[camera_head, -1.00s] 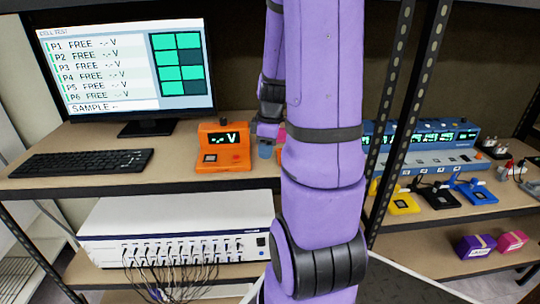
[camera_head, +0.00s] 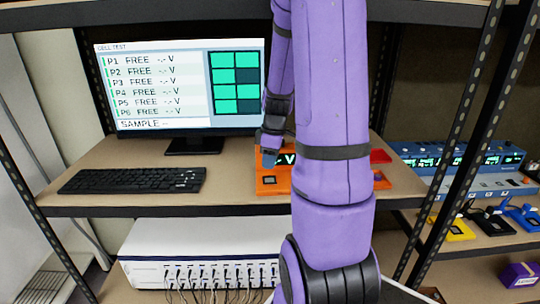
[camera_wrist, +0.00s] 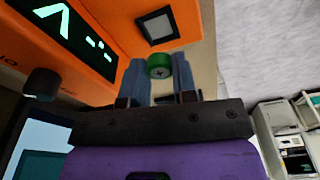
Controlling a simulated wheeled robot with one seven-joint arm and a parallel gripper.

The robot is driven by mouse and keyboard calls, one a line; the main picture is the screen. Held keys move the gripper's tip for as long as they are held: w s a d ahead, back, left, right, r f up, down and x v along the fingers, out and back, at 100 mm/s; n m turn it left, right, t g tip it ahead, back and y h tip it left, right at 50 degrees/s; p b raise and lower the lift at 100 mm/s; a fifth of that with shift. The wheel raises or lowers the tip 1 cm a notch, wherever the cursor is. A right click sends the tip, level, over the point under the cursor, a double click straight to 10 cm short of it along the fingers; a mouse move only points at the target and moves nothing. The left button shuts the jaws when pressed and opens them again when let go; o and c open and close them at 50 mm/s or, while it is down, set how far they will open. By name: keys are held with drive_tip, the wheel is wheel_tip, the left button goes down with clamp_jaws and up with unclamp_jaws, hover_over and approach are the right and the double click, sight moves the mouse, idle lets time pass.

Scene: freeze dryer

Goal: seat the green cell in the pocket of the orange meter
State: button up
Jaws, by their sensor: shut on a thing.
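The orange meter (camera_head: 268,185) stands on the shelf top in the head view, partly hidden by my arm. My gripper (camera_wrist: 160,72) is shut on the green cell (camera_wrist: 158,66), whose round end shows between the two blue-grey fingers. The cell appears just below the pocket in the picture, apart from it. In the head view my gripper (camera_head: 269,158) is in front of the meter's display, and the cell cannot be made out.
A keyboard (camera_head: 132,181) and monitor (camera_head: 183,85) are left of the meter. A red item (camera_head: 380,157) shows right of my arm. A black rack post (camera_head: 463,130) and a blue instrument (camera_head: 455,160) stand farther right. A white unit (camera_head: 150,262) sits on the shelf below.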

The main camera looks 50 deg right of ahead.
sight(270, 180)
drive_tip(key=shift+f, duration=2)
drive_tip(key=shift+s+f, duration=0.1)
drive_tip(key=shift+f, duration=0.35)
idle(0.5)
